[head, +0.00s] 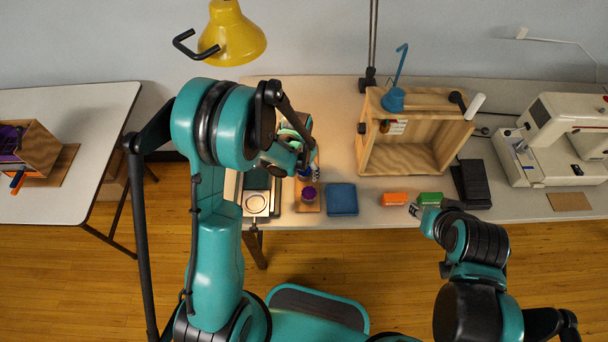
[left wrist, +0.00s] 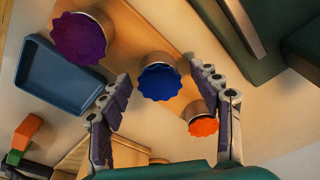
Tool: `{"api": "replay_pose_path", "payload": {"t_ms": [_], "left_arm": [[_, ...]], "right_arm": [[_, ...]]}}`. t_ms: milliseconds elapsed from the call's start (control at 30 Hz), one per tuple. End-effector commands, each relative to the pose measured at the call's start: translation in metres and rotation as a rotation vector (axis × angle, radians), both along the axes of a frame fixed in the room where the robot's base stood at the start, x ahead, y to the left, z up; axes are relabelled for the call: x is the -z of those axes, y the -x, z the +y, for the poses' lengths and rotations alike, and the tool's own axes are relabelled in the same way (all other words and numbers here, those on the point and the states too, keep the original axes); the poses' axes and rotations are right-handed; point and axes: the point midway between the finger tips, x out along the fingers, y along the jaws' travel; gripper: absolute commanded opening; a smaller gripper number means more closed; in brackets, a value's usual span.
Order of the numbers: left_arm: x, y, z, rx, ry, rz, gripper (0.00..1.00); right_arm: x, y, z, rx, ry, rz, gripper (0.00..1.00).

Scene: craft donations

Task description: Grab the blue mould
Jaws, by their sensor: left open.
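The blue mould (left wrist: 159,84) is a scalloped, blue-topped metal cup on a wooden board (left wrist: 150,30) in the left wrist view. My left gripper (left wrist: 164,88) is open, with one finger on either side of the blue mould in that picture; I see no contact. A purple mould (left wrist: 78,38) and an orange mould (left wrist: 203,126) stand on the same board, either side of the blue one. In the head view my left gripper (head: 308,168) is over the board, beyond the purple mould (head: 309,192), and largely hides the blue mould. My right gripper (head: 418,210) is near the table's front edge.
A blue tray (head: 342,199) lies right of the board. An orange block (head: 393,199) and a green block (head: 430,198) lie near my right gripper. An open wooden box (head: 415,160) and a sewing machine (head: 550,140) stand further right.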

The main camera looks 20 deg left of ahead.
Motion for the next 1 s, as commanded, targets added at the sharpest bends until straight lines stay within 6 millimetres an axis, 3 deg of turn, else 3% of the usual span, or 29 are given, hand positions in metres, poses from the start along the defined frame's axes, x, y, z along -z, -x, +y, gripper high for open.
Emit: {"api": "replay_pose_path", "payload": {"t_ms": [100, 133, 333, 733, 867, 1000], "left_arm": [[-0.001, 0.0, 0.0, 0.0, 0.0, 0.0, 0.63], [-0.002, 0.0, 0.0, 0.0, 0.0, 0.0, 0.58], [-0.002, 0.0, 0.0, 0.0, 0.0, 0.0, 0.05], [-0.007, 0.0, 0.0, 0.0, 0.0, 0.0, 0.05], [-0.021, 0.0, 0.0, 0.0, 0.0, 0.0, 0.05], [-0.049, 0.0, 0.0, 0.0, 0.0, 0.0, 0.05]], "right_arm": [[-0.001, 0.0, 0.0, 0.0, 0.0, 0.0, 0.4], [-0.001, 0.0, 0.0, 0.0, 0.0, 0.0, 0.4], [-0.001, 0.0, 0.0, 0.0, 0.0, 0.0, 0.4], [-0.004, 0.0, 0.0, 0.0, 0.0, 0.0, 0.4], [-0.01, 0.0, 0.0, 0.0, 0.0, 0.0, 0.4], [-0.022, 0.0, 0.0, 0.0, 0.0, 0.0, 0.4]]}}
